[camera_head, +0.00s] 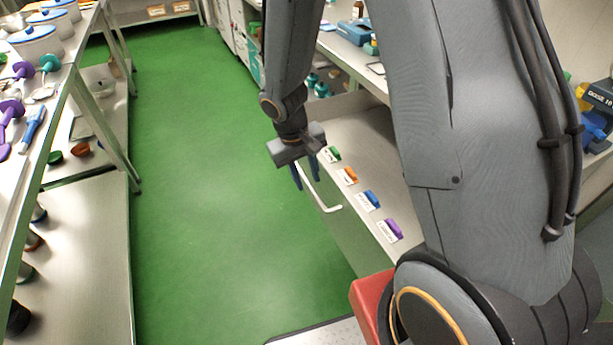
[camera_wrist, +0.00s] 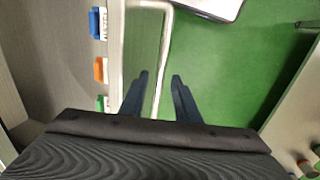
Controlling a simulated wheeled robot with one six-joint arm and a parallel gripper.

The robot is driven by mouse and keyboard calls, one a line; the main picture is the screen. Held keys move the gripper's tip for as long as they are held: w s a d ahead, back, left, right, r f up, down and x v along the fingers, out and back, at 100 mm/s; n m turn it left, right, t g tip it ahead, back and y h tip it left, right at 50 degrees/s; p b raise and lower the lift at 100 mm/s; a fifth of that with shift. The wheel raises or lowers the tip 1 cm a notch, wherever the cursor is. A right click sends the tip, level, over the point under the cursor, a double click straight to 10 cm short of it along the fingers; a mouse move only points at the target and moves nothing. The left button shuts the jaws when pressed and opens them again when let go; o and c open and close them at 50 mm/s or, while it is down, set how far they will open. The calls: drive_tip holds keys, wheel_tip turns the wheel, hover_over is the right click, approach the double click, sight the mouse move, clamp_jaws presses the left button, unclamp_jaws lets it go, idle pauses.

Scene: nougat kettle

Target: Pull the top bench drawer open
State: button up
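The bench drawer (camera_head: 376,146) stands out from the bench into the aisle, its bare grey inside visible from above. Its pale bar handle (camera_head: 325,204) is on the aisle-side front; it also shows in the wrist view (camera_wrist: 167,45). My gripper (camera_head: 305,174) is at the far part of the handle, fingers pointing down. In the wrist view my two fingers (camera_wrist: 161,78) are apart, with the bar running between them, nearer the left finger. Whether either finger touches the bar is unclear. Green, orange, blue and purple labelled tabs (camera_head: 371,198) line the drawer's front edge.
The green aisle floor (camera_head: 200,190) is clear on the handle side. A metal rack (camera_head: 75,235) with lidded pots and purple and blue tools stands across the aisle at left. The bench top at right holds a blue device (camera_head: 354,32). A red block (camera_head: 370,305) sits near my arm's base.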

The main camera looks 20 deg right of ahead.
drive_tip(key=shift+r, duration=0.15)
wheel_tip(320, 180, up, 7)
drive_tip(key=a, duration=0.1)
drive_tip(key=shift+a+r+b, duration=0.2)
drive_tip(key=shift+a+b, duration=0.05)
drive_tip(key=shift+b, duration=0.1)
drive_tip(key=shift+s, duration=0.15)
idle(0.4)
drive_tip(key=s+d+r+y, duration=0.1)
drive_tip(key=s+d+r, duration=0.1)
drive_tip(key=s, duration=0.3)
drive_tip(key=s+d+r+m+y, duration=0.1)
drive_tip(key=s+d+r, duration=0.1)
drive_tip(key=s, duration=0.4)
drive_tip(key=shift+s+r+m, duration=0.15)
drive_tip(key=shift+s+m, duration=0.05)
drive_tip(key=shift+m, duration=0.1)
drive_tip(key=shift+d, duration=0.1)
idle(0.4)
